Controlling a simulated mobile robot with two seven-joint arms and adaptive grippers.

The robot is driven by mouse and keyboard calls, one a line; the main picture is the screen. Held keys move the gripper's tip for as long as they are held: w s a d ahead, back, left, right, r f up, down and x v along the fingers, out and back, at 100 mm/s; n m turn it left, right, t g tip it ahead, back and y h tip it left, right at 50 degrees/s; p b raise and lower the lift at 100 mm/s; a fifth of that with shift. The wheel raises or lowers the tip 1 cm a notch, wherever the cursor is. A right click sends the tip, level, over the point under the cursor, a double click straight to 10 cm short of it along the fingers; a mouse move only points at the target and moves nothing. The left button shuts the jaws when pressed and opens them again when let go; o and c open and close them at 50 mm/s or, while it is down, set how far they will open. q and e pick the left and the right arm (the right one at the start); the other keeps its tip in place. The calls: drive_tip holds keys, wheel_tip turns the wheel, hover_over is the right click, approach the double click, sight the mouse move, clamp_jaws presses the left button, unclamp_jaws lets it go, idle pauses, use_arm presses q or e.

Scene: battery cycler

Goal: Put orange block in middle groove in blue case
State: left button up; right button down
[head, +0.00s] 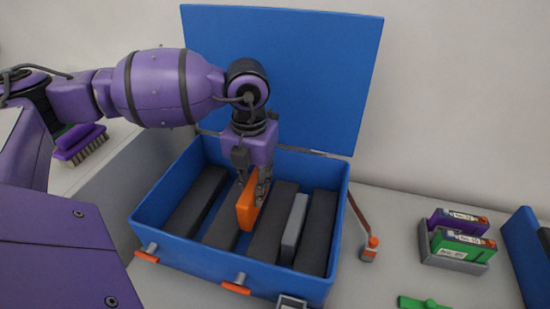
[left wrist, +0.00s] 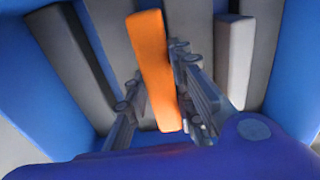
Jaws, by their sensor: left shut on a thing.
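The open blue case (head: 180,242) stands on the worktop with dark ridges and grooves between them. My left gripper (head: 252,184) points down into the case and is shut on the orange block (head: 246,212). The block is upright, lined up with the middle groove between two dark ridges. I cannot tell how deep it sits. In the left wrist view the orange block (left wrist: 152,62) is between the fingers of the gripper (left wrist: 158,105). A grey block (head: 294,229) sits in the right groove, also visible in the left wrist view (left wrist: 234,55).
The case's raised lid (head: 310,75) stands behind my left gripper. A purple brush (head: 80,143) lies at the left.

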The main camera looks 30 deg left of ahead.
use_arm(q)
drive_tip(key=shift+f, duration=2.1)
drive_tip(key=shift+f, duration=0.2)
drive_tip(key=o, duration=0.8)
drive_tip(key=shift+o, duration=0.2)
wheel_tip(320, 180, up, 12)
drive_tip(key=shift+r, duration=0.25)
